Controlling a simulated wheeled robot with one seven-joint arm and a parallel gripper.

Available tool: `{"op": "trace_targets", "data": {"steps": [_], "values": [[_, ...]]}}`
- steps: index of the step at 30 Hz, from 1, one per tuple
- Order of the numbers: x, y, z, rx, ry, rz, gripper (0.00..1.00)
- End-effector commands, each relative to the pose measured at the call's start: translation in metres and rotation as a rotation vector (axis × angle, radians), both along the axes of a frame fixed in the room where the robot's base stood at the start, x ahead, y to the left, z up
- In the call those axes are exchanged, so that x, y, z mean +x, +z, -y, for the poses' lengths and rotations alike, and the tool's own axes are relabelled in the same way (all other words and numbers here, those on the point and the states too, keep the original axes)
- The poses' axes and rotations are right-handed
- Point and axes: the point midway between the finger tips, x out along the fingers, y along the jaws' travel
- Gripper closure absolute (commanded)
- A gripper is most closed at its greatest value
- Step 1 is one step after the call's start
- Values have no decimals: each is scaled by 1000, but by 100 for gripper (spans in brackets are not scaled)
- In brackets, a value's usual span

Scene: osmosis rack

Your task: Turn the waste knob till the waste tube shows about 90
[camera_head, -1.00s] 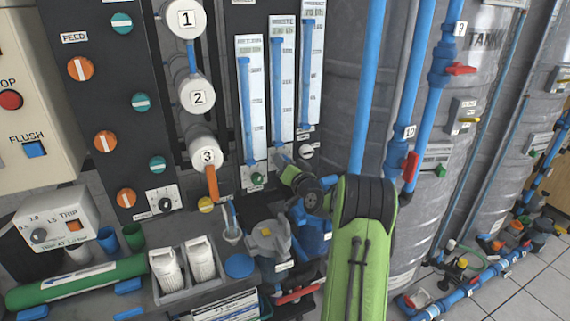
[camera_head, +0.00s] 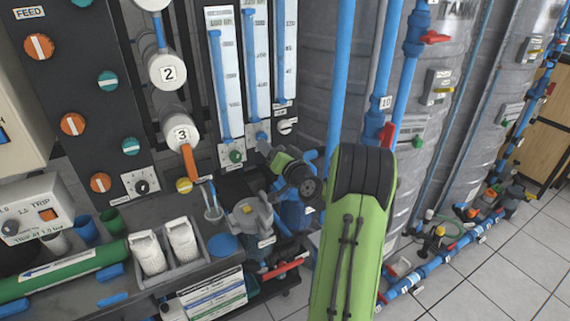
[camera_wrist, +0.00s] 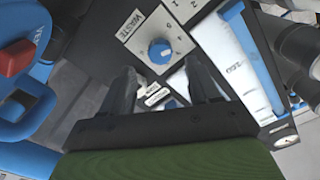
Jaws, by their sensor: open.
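The waste knob (camera_wrist: 160,51) shows in the wrist view as a round blue-faced knob on a pale plate lettered WASTE. My gripper (camera_wrist: 159,69) is open, with one finger low on each side of the knob. The knob is not between the fingers and I see no contact. In the head view my gripper (camera_head: 266,149) is small and dark, close to the foot of the gauge tubes. Three upright gauge tubes (camera_head: 221,85) with blue columns stand on white scales. I cannot read their values or tell which is the waste tube.
A dark panel (camera_head: 65,85) with orange and green knobs stands left, beside numbered white cylinders (camera_head: 168,72). A scaled plate with a black knob (camera_head: 141,186) sits low on it. Blue pipes (camera_head: 345,60) and grey tanks (camera_head: 300,90) rise at the right. Floor (camera_head: 500,270) is clear at lower right.

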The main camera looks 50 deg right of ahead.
Motion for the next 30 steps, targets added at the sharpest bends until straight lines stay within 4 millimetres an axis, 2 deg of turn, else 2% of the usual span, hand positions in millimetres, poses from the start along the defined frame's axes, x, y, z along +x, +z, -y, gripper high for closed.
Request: {"op": "trace_targets", "data": {"steps": [1, 6, 10, 15, 30], "values": [[-15, -4, -3, 3, -6, -1, 39], [-59, -4, -15, 2, -7, 0, 39], [-81, -3, -22, 0, -4, 0, 39], [-89, -1, -26, -1, -1, 1, 39], [-88, -1, -27, -1, 1, -1, 39]]}}
